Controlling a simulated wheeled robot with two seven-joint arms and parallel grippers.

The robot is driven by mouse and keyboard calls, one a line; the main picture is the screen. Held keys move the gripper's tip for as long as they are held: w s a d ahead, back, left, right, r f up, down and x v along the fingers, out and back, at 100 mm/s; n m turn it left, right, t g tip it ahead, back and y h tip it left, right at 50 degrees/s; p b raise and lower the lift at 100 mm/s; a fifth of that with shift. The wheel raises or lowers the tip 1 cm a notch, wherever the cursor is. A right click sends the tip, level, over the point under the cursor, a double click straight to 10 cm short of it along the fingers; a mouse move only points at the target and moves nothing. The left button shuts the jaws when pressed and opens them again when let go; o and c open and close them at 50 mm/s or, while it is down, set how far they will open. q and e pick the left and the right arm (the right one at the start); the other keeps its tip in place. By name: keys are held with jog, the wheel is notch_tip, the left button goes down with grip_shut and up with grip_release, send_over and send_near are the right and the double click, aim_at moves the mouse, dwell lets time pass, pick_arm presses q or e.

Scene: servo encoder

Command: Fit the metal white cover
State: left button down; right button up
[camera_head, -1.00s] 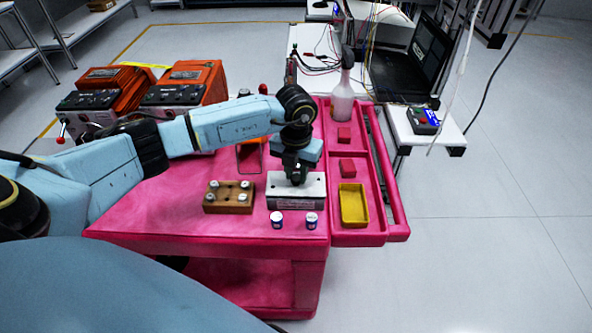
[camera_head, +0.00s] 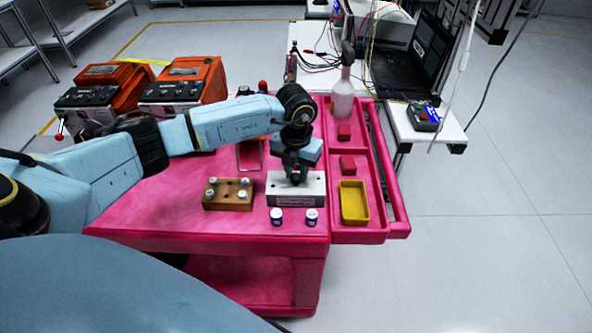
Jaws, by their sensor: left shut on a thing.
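The white metal cover (camera_head: 296,192) is a pale box-like block near the front right of the pink cart top (camera_head: 150,212). My left gripper (camera_head: 296,177) points down onto the top of the cover and is shut on it. The fingertips are small and dark here, so their exact grip is hard to see. What lies under the cover is hidden. I cannot tell whether it rests fully on the surface. My right gripper is not in view.
A wooden block (camera_head: 229,195) with several white-topped pegs sits left of the cover. Two small white-and-blue cylinders (camera_head: 277,217) (camera_head: 312,217) stand in front. A side tray holds a yellow bin (camera_head: 354,203), red blocks (camera_head: 347,165) and a spray bottle (camera_head: 343,95). Orange machines (camera_head: 183,88) stand back left.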

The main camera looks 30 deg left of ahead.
pick_arm(q)
jog(key=c, duration=1.1)
grip_release()
jog(key=shift+c, duration=0.5)
jog(key=shift+r+p, duration=2.95)
jog(key=shift+r, duration=0.9)
jog(key=shift+f, duration=0.1)
